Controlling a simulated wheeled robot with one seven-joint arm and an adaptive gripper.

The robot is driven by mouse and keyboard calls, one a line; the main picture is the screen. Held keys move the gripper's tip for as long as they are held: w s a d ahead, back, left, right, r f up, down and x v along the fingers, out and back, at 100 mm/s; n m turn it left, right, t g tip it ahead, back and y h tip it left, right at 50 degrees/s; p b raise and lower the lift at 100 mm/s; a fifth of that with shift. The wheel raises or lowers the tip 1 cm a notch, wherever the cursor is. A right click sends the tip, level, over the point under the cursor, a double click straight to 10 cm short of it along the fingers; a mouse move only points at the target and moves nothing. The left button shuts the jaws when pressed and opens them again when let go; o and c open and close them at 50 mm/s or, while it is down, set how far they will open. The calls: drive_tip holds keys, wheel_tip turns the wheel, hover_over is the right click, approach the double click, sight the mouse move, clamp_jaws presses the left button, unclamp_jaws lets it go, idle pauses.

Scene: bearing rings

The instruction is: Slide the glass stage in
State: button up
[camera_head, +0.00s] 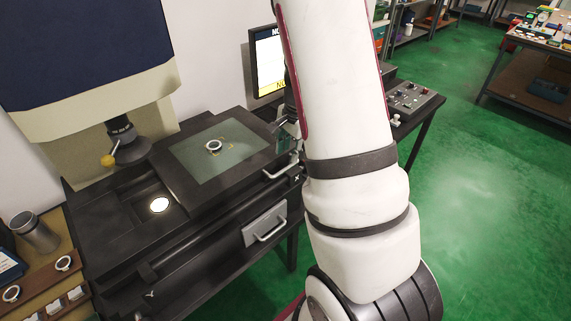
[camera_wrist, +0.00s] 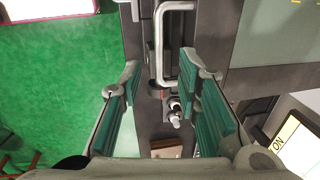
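The glass stage, a dark plate with a greenish glass pane (camera_head: 205,165), sits on the right part of the black machine bed, to the right of a lit round opening (camera_head: 159,205). A pale ring (camera_head: 213,146) lies on the glass. A metal bar handle (camera_head: 281,167) is on the stage's right front edge. In the wrist view, a metal handle (camera_wrist: 158,45) shows just beyond and between the fingertips, and a pane corner (camera_wrist: 285,25) is at upper right. My gripper (camera_wrist: 160,68) is open, its green-padded fingers apart with nothing clamped.
A second handle (camera_head: 266,225) is on the machine's front. The optical column (camera_head: 122,140) hangs over the bed. A monitor (camera_head: 268,62) and control box (camera_head: 412,98) stand beyond my arm. A rack with rings (camera_head: 40,278) is at lower left. The green floor is clear at right.

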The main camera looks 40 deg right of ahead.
sight(286, 169)
drive_tip(key=f, duration=0.4)
drive_tip(key=w+f, duration=0.1)
drive_tip(key=f, duration=0.1)
drive_tip(key=shift+w+f, duration=0.1)
drive_tip(key=shift+f, duration=0.15)
clamp_jaws()
